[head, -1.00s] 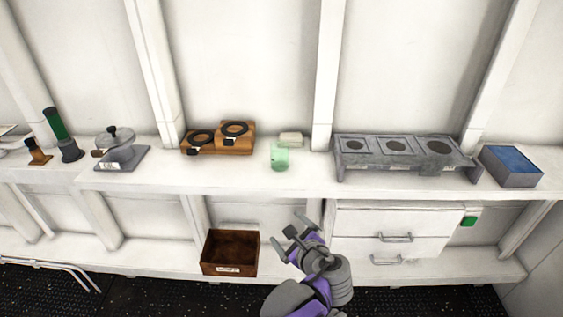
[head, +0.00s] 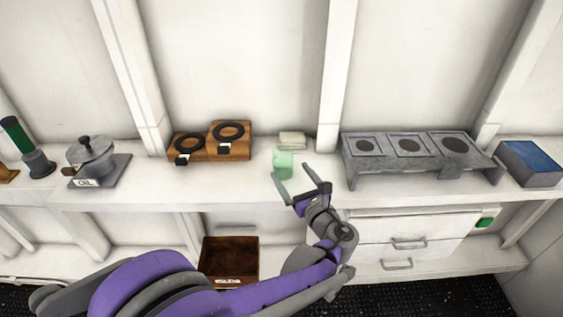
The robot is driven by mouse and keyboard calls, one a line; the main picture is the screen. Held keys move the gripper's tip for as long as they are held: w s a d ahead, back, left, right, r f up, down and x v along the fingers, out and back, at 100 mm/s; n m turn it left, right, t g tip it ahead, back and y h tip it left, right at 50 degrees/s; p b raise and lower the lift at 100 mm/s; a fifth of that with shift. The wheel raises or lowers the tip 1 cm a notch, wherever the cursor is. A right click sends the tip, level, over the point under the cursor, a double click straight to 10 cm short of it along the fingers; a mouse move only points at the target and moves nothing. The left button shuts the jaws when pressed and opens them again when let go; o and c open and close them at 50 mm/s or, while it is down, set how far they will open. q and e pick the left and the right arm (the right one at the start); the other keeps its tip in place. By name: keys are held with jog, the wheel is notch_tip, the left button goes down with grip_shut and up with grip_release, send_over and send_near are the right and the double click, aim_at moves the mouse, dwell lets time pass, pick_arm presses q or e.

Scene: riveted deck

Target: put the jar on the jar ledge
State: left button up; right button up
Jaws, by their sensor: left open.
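A translucent pale green jar (head: 283,163) stands on the long white shelf (head: 240,190), near its middle. My left gripper (head: 294,174) is open, with its fingers pointing up toward the shelf just in front of the jar. One fingertip overlaps the jar's lower edge in the head view; I cannot tell whether they touch. Nothing is between the fingers that I can make out. No label marks a jar ledge, so I cannot tell which surface it is. My right gripper is not in view.
Left of the jar is a wooden stepped block (head: 238,151) with black rings; behind it, a small pale block (head: 292,139). Right is a grey rack (head: 415,168) with round holes, then a blue-topped box (head: 530,164). A brown bin (head: 230,244) and drawers (head: 385,235) are below.

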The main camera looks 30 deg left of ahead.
aim_at(279, 154)
pick_arm(q)
jog(key=x, duration=0.5)
jog(key=p+x, duration=0.1)
jog(key=x, duration=0.2)
jog(key=shift+w+d+f, duration=0.15)
jog(key=shift+w+f, duration=0.15)
jog(key=shift+f, duration=0.1)
jog(key=shift+s, duration=0.1)
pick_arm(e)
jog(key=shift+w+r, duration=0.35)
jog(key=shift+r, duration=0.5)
pick_arm(q)
jog(key=shift+c, duration=0.2)
jog(key=shift+d, duration=0.1)
jog(key=c, duration=1.5)
notch_tip(279, 154, up, 10)
jog(key=shift+p, duration=0.4)
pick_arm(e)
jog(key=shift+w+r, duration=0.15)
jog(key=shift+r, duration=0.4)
